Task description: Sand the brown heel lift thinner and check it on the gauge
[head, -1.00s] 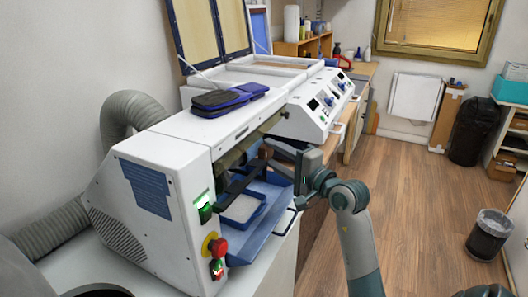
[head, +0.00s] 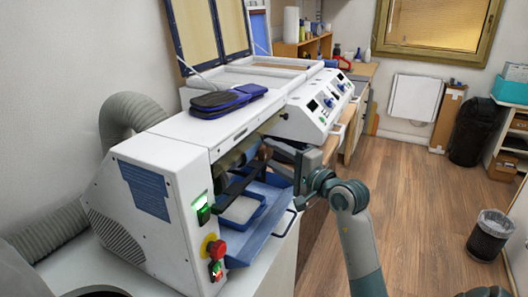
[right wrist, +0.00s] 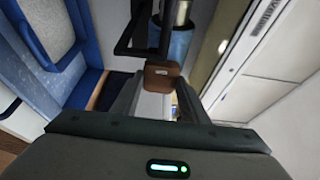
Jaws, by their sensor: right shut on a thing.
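My right gripper (head: 280,155) reaches in from the right at the open front of the white sanding machine (head: 165,150). In the right wrist view the gripper (right wrist: 160,98) is shut on the brown heel lift (right wrist: 163,76), a small block with a pale mark. The lift is right by the blue roller (right wrist: 179,44) of the machine; I cannot tell whether they touch. In the head view the lift is too small and dark to make out surely. My left gripper is not in view. I cannot identify the gauge.
A blue tray (head: 262,222) juts from the machine below the gripper. A dark bar (head: 240,182) crosses the opening. Red and green buttons (head: 217,250) sit on the machine's end. Blue-black pads (head: 228,98) lie on top.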

